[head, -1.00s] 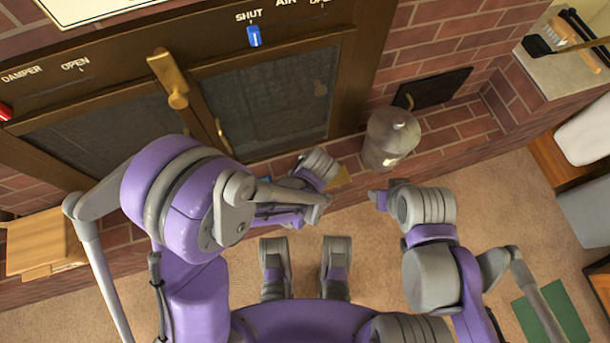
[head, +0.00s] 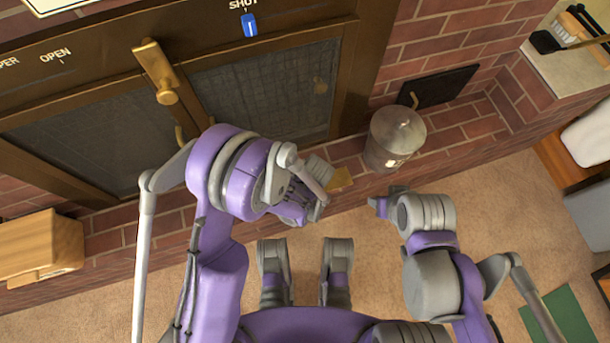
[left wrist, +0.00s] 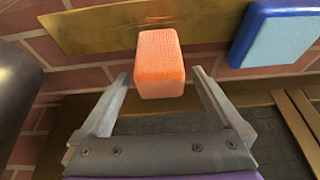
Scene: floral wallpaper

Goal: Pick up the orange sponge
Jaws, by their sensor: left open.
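The orange sponge (left wrist: 160,65) shows in the left wrist view, just past and between the tips of my left gripper (left wrist: 158,78). The gripper's two fingers are open, one to each side of the sponge's near end. I cannot tell whether either touches it. In the head view the sponge is hidden behind my left arm. My left gripper is mostly hidden there too. My right gripper (head: 378,205) is in the head view, at the right of the middle over the carpet. Its fingers are too small to read.
A grey lidded canister (head: 394,138) stands on the brick ledge (head: 450,142). The framed doors with a brass handle (head: 155,70) are behind my left arm. A wooden box (head: 40,247) is at left.

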